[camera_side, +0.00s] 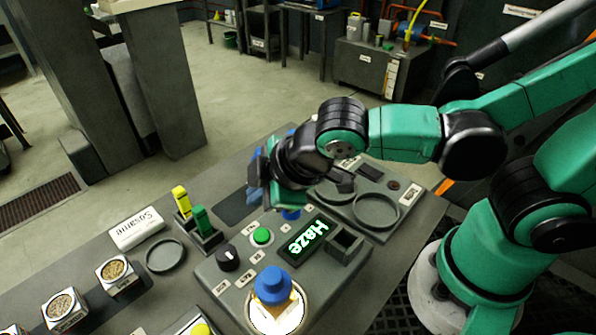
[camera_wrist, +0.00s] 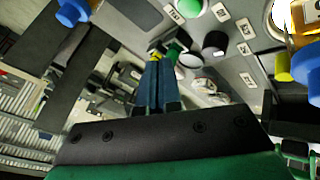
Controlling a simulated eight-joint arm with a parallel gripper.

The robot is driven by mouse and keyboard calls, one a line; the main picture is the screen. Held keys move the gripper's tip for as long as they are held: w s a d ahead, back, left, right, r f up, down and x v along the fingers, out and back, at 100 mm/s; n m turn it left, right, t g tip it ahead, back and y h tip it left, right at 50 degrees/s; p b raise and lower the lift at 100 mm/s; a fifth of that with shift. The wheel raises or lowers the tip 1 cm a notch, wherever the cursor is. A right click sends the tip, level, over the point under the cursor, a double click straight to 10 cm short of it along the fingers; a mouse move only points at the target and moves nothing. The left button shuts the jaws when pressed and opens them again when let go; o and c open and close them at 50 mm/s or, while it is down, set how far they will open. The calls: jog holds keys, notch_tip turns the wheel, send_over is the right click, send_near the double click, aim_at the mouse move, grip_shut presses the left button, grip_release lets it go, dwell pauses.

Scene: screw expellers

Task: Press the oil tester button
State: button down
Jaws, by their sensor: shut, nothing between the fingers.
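The oil tester (camera_side: 215,272) is a grey panel with a green button (camera_side: 262,236), which stands left of the lit display reading "Haze" (camera_side: 308,237). The button also shows at the top of the wrist view (camera_wrist: 187,8). My gripper (camera_side: 290,212) is above the panel, pointing down, behind and to the right of the button, and apart from it. In the wrist view its blue fingers (camera_wrist: 157,55) are together and hold nothing. The wrist partly hides the fingers in the side view.
A blue-capped bottle (camera_side: 273,285) stands on a lit round plate at the panel's front. A black knob (camera_side: 228,257) is beside the button. Green (camera_side: 202,222) and yellow (camera_side: 182,200) upright pieces stand in a holder to the left. An empty square socket (camera_side: 345,243) is to the right.

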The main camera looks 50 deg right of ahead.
jog(key=d+r+m+h, duration=0.1)
jog(key=d+r+m, duration=0.2)
jog(key=d+m, duration=0.8)
jog(key=shift+s+d, duration=0.2)
jog(key=shift+d, duration=0.65)
notch_tip(320, 180, up, 5)
jog(key=g, duration=0.7)
send_over(262, 234)
jog(key=shift+f, duration=0.15)
notch_tip(262, 234, down, 14)
jog(key=shift+f, duration=0.1)
